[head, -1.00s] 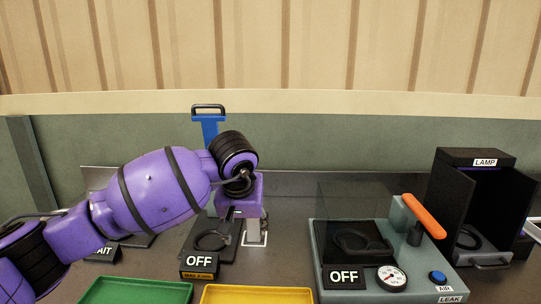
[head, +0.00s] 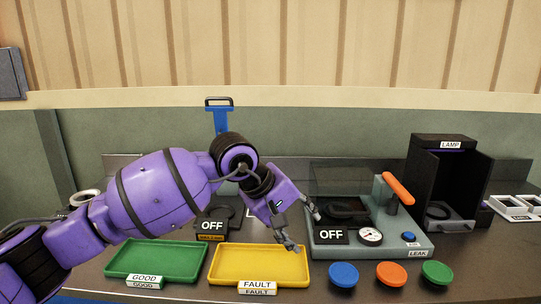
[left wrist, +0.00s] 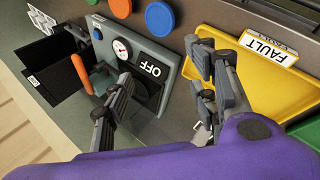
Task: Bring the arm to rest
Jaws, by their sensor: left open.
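My left arm comes in from the left in the head view, purple with black joints. Its gripper (head: 303,228) is open and empty, hanging above the bench between the yellow FAULT tray (head: 228,268) and the leak station (head: 385,245). In the left wrist view the two fingers (left wrist: 165,110) stand well apart with nothing between them. The leak station's OFF sign (left wrist: 150,69) shows beyond them, and the yellow tray (left wrist: 245,88) lies to the right. My right gripper is in neither view.
A green GOOD tray (head: 150,262) sits left of the yellow one. Blue (head: 343,274), orange (head: 391,273) and green (head: 436,272) round buttons line the front right. A black LAMP box (head: 426,165) stands behind. A blue handled post (head: 219,118) rises behind my arm.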

